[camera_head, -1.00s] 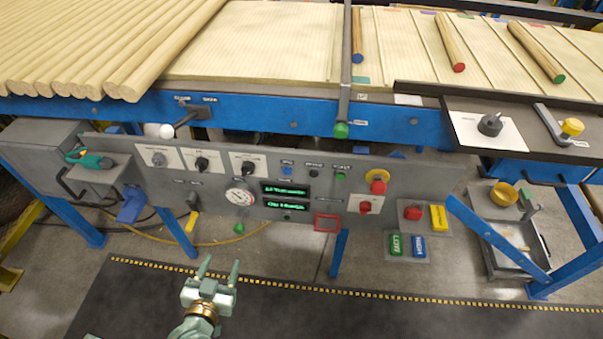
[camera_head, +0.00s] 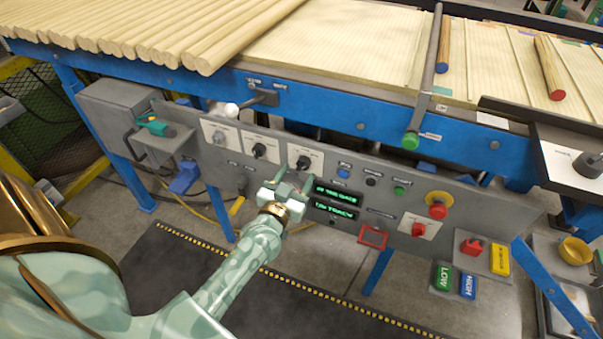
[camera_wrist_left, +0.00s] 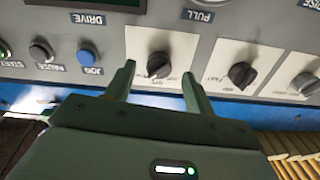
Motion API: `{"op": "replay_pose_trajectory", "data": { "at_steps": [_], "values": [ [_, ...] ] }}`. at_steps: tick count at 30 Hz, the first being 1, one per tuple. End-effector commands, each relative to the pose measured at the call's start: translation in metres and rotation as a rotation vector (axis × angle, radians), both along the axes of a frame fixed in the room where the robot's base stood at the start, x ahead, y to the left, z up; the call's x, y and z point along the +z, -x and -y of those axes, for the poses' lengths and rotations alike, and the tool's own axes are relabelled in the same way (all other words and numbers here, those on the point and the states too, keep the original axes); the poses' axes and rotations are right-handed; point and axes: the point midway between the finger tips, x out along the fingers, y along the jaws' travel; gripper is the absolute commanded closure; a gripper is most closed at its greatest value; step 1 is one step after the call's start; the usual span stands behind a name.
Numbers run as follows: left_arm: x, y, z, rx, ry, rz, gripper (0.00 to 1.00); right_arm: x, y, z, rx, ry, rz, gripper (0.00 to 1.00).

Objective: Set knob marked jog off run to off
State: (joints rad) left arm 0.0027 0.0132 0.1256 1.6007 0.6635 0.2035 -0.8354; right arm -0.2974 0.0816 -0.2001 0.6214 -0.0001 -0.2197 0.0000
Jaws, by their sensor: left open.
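Three dark knobs on white cards sit in a row on the grey panel (camera_head: 455,205): a left knob (camera_head: 218,137), a middle knob (camera_head: 259,150) and a right knob (camera_head: 303,163). Their lettering is too small to read, so I cannot tell which is marked jog off run. My left gripper (camera_head: 294,180) is open in front of the right knob. In the left wrist view, the open fingers (camera_wrist_left: 159,70) lie to either side of that knob (camera_wrist_left: 158,63), with gaps visible. The middle knob (camera_wrist_left: 241,75) is right of the fingers there. My right gripper is not in view.
Blue (camera_head: 343,172), black and green buttons are right of the knobs, above two green displays (camera_head: 335,194). A red emergency knob on yellow (camera_head: 438,205) is farther right. A white-ball lever (camera_head: 225,109) and the blue rail (camera_head: 330,115) run above the panel.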

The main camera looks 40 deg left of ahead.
Motion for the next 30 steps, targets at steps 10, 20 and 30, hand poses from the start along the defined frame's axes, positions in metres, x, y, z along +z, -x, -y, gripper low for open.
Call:
{"op": "replay_pose_trajectory", "data": {
  "at_steps": [10,20,30],
  "values": [
    [0.0,-0.024,-0.005,-0.001,-0.001,0.0,0.46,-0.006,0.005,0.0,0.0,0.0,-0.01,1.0],
    [0.0,-0.023,-0.005,0.0,-0.001,0.0,0.91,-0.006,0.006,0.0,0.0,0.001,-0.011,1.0],
    [0.001,-0.023,-0.005,-0.001,0.03,0.007,0.91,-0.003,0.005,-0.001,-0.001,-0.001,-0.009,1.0]
  ]
}}
